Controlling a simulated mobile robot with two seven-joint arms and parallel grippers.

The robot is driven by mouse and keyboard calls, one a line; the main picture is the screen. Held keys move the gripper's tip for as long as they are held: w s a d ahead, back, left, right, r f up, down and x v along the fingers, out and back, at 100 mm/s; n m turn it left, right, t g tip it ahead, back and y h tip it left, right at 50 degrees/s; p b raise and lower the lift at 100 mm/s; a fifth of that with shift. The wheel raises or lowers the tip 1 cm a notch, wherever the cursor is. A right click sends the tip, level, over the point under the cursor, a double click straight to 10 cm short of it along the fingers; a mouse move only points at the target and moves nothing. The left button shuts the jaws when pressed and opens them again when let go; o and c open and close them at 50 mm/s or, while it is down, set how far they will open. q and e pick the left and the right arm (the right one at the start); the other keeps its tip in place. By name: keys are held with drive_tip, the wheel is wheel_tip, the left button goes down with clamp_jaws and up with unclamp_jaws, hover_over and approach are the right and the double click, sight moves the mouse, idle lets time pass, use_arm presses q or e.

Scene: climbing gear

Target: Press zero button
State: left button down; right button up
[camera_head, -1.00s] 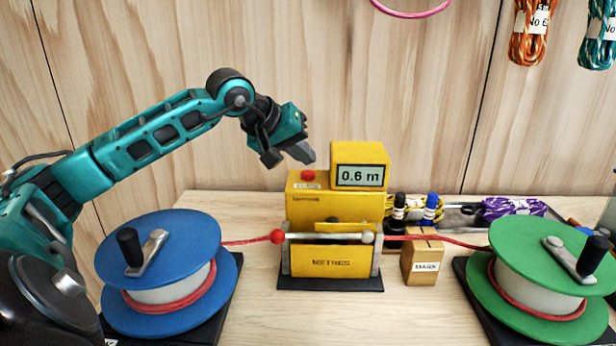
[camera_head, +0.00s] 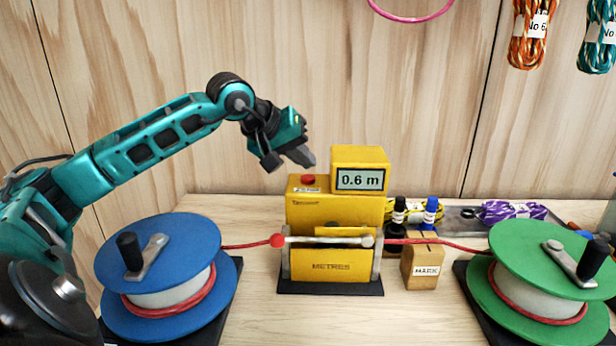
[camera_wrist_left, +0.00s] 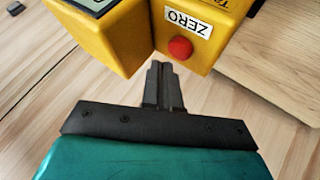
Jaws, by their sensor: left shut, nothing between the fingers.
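The yellow rope meter (camera_head: 334,214) stands at the middle of the table, and its display (camera_head: 360,179) reads 0.6 m. The red zero button (camera_head: 308,180) is on the top of its lower left part. In the left wrist view the red button (camera_wrist_left: 180,48) sits beside a white ZERO label (camera_wrist_left: 187,22). My left gripper (camera_head: 306,158) is shut and empty, with its fingertips just above the button in the head view. In the left wrist view the shut fingers (camera_wrist_left: 161,72) point close to the button, and a gap shows between them. My right gripper is not in view.
A blue spool (camera_head: 160,243) stands left and a green spool (camera_head: 545,265) right, with red rope (camera_head: 430,241) running between them through the meter. A wooden marker block (camera_head: 421,266) is right of the meter. Rope coils lie in a tray behind.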

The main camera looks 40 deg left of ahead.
sight(303, 178)
use_arm(q)
drive_tip(key=shift+f, duration=0.1)
idle(0.7)
drive_tip(key=shift+f+b, duration=0.35)
drive_tip(key=shift+b, duration=0.15)
drive_tip(key=shift+f+b, duration=0.45)
drive_tip(key=shift+f, duration=0.05)
idle(0.5)
drive_tip(key=shift+r, duration=0.1)
drive_tip(key=shift+r+p, duration=0.8)
wheel_tip(303, 178, up, 5)
drive_tip(key=p, duration=0.4)
drive_tip(key=shift+r+p, duration=0.1)
drive_tip(key=shift+p, duration=0.25)
